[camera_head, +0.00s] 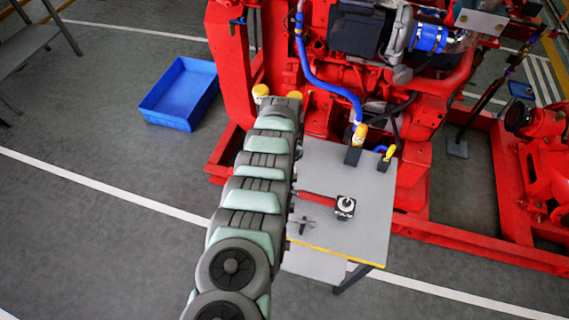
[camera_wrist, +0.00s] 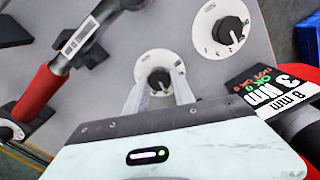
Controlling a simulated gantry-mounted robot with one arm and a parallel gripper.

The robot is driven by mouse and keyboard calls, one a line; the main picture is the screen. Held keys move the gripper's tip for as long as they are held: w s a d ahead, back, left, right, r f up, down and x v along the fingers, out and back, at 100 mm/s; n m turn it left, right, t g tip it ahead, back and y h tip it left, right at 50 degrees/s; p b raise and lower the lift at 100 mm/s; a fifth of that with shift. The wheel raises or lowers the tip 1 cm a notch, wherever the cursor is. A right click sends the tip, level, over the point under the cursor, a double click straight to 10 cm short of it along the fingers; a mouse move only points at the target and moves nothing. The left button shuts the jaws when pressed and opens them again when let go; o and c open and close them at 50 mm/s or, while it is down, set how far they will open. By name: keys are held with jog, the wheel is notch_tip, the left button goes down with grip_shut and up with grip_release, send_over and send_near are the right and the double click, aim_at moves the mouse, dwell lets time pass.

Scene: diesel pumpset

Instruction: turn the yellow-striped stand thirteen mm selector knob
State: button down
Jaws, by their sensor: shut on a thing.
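The grey stand (camera_head: 365,225) has a yellow-striped front edge in the head view. In the wrist view its panel (camera_wrist: 180,18) carries two black selector knobs on round white dials. The nearer knob (camera_wrist: 159,79) sits between the pale fingers of my gripper (camera_wrist: 160,90), which is shut on it. The other knob (camera_wrist: 229,31) is up and to the right, apart from my gripper. I cannot read a thirteen mm marking on either dial. In the head view my arm hides the gripper and both knobs.
A red-handled tool (camera_head: 320,199) lies on the stand. The red pumpset (camera_head: 410,200) is behind. A blue crate (camera_head: 178,95) lies left.

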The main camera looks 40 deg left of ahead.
jog(key=m, duration=0.4)
jog(key=shift+d+m, duration=0.1)
jog(key=shift+m, duration=1.7)
jog(key=shift+f, duration=0.1)
jog(key=c, duration=1.1)
grip_release()
jog(key=shift+o, duration=0.2)
jog(key=shift+r, duration=0.2)
notch_tip(320, 180, up, 3)
jog(key=shift+f+p, duration=0.1)
jog(key=shift+p, duration=1.15)
notch_tip(320, 180, up, 8)
jog(key=shift+f, duration=0.15)
